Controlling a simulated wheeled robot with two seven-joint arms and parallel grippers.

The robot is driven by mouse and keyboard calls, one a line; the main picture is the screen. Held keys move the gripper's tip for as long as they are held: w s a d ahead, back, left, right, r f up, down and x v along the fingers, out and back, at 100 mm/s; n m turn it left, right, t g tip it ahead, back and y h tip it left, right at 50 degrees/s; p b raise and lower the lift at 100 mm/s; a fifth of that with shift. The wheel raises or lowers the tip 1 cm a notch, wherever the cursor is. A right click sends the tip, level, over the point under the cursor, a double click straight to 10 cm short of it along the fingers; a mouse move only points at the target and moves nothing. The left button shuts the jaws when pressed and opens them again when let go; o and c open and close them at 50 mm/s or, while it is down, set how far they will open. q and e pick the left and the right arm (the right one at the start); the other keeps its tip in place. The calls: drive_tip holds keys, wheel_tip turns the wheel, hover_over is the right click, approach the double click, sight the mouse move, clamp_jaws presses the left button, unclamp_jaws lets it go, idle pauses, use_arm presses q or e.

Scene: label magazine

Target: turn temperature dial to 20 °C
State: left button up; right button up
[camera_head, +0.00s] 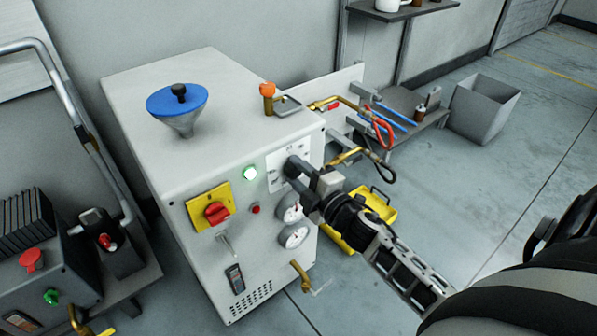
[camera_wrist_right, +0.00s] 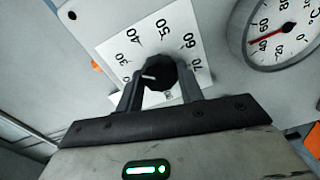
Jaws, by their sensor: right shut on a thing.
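The temperature dial is a black knob (camera_wrist_right: 160,71) on a white scale plate (camera_wrist_right: 118,45) on the front of a grey machine. In the right wrist view the numbers 30 to 70 run around it. Its white mark points left, below the 30; the left finger partly covers the scale there, so I cannot read the exact value. My right gripper (camera_wrist_right: 160,88) is shut on the knob, one finger on each side. In the head view my right gripper (camera_head: 306,178) reaches the plate from the right and partly hides the knob. My left gripper is not in view.
A gauge (camera_wrist_right: 281,33) sits right of the dial in the wrist view. A yellow case (camera_head: 378,205) lies behind my right arm. Open floor (camera_head: 470,190) is at right.

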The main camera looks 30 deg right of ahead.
drive_tip(key=n, duration=0.4)
drive_tip(key=shift+f, duration=0.1)
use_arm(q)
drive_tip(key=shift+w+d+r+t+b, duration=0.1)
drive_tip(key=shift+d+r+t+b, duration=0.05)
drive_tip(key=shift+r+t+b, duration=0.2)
use_arm(e)
drive_tip(key=shift+n, duration=1.7)
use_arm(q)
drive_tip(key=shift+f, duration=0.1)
use_arm(e)
drive_tip(key=o, duration=1)
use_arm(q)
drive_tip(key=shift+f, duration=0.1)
use_arm(e)
drive_tip(key=shift+s, duration=0.15)
use_arm(q)
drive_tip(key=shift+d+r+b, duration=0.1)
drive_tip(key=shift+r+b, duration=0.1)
drive_tip(key=shift+b, duration=0.15)
use_arm(e)
drive_tip(key=s+d, duration=0.1)
drive_tip(key=s, duration=1.4)
drive_tip(key=shift+s, duration=0.35)
